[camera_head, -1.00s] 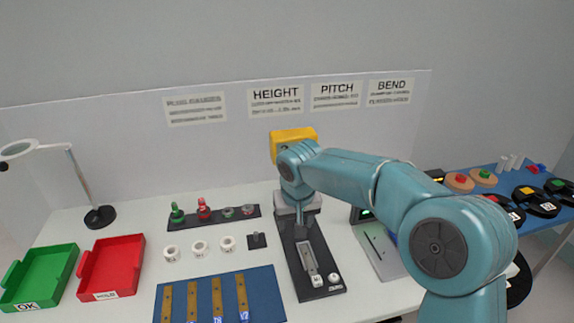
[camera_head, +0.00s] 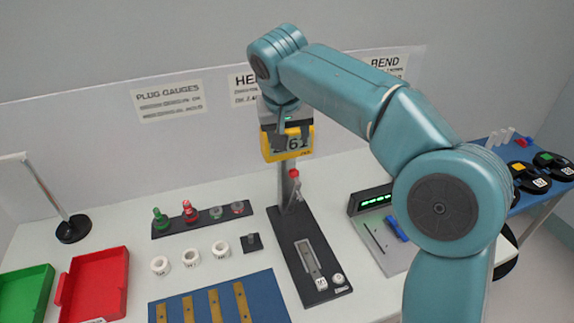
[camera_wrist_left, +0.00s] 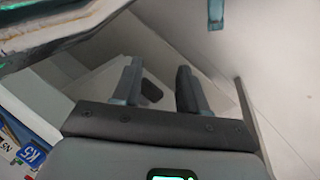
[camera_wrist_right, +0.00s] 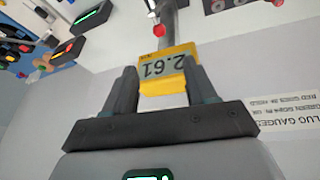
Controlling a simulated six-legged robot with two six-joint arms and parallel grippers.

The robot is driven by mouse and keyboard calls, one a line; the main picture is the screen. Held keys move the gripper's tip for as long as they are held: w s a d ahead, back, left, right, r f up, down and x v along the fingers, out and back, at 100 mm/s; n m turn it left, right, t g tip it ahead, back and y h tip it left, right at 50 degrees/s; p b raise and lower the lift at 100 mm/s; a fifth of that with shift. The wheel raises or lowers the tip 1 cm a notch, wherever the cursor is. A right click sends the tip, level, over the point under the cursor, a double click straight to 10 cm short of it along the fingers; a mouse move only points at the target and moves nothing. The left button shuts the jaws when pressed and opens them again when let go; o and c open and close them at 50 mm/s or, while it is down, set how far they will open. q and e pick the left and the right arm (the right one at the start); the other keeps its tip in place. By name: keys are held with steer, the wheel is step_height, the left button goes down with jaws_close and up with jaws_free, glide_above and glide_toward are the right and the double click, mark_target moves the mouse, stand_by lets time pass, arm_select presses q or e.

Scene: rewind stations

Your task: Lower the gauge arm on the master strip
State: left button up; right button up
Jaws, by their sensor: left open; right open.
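The height gauge has a dark base (camera_head: 293,260), a post and a yellow display head (camera_head: 268,150). Its display reads 2.61 in the right wrist view (camera_wrist_right: 163,67). A red-tipped lever (camera_head: 295,175), seemingly the gauge arm, stands raised below the head; the red tip also shows in the right wrist view (camera_wrist_right: 158,30). A light strip marked M (camera_head: 311,262) lies on the base. My right gripper (camera_head: 287,138) is open at the display head, fingers on either side of it; contact is unclear. My left gripper (camera_wrist_left: 158,66) is open and shows only in its wrist view.
Left of the gauge are white rings (camera_head: 191,257), a plug gauge rack (camera_head: 203,218), and a blue mat (camera_head: 262,290) with brass strips. Red (camera_head: 122,285) and green (camera_head: 45,285) trays stand at far left. A grey device with green digits (camera_head: 372,200) stands to the right.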

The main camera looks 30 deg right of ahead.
mark_target(293, 171)
steer(key=x, duration=0.8)
steer(key=p+x, duration=0.1)
steer(key=x, duration=0.7)
steer(key=shift+s+f, duration=0.1)
steer(key=shift+s, duration=0.2)
jaws_close()
